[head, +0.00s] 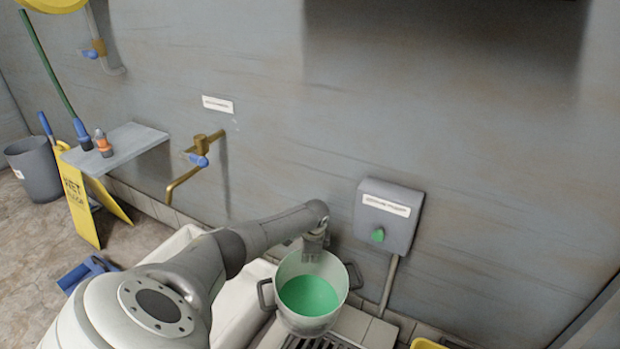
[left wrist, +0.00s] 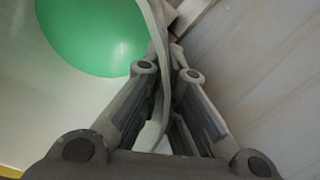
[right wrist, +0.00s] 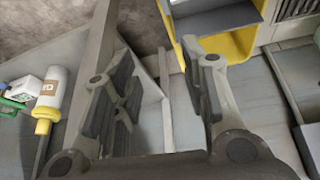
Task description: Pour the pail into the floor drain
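The pail (head: 284,319) is a pale grey pot with two side handles, upright, with green liquid (head: 308,295) inside. My left gripper (head: 314,254) is at its far rim. In the left wrist view the rim (left wrist: 158,30) passes between the fingers of the left gripper (left wrist: 168,72), which are shut on it; the green liquid shows beside them. The floor drain (head: 312,343) is a dark slotted grate at the bottom edge, just below the pail in the picture and partly cut off. My right gripper (right wrist: 165,95) shows only in the right wrist view, open and empty.
A white basin (head: 243,305) stands left of the pail. A grey wall box with a green button (head: 378,235) and a brass tap (head: 197,160) are on the wall. A yellow wet-floor sign (head: 78,200) and grey bin (head: 33,168) stand left. A white bottle (right wrist: 52,98) is near my right gripper.

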